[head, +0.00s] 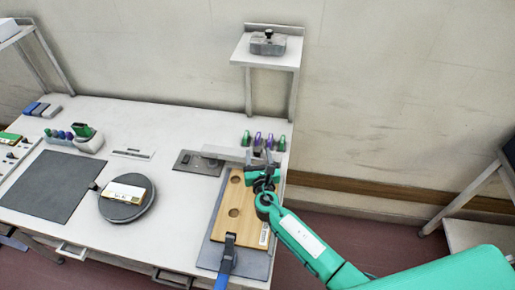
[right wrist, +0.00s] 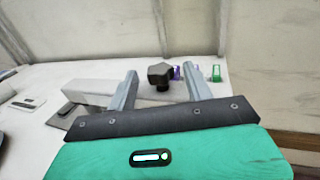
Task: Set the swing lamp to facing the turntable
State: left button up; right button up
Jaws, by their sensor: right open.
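The swing lamp appears to be the long pale grey bar (head: 226,153) at the back right of the bench, level and pointing left over a dark plate. It also shows in the right wrist view (right wrist: 88,92), running left behind a finger. A black lobed knob (right wrist: 160,74) stands between my fingertips as seen there; contact cannot be told. My right gripper (head: 264,160) is open at the bar's right end, partly hiding it; its two fingers show in the wrist view (right wrist: 160,88). The round dark turntable (head: 124,212) stands left of the lamp, bearing a pale block (head: 125,192). My left gripper is not in view.
Green and purple pieces (head: 246,138) stand behind the gripper. A raised shelf (head: 268,52) is at the back. A dark mat (head: 45,186) lies left.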

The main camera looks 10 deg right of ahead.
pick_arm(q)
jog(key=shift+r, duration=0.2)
pick_arm(e)
jog(key=shift+w+d, duration=0.1)
jog(key=shift+w, duration=1.2)
jog(key=shift+c, duration=0.2)
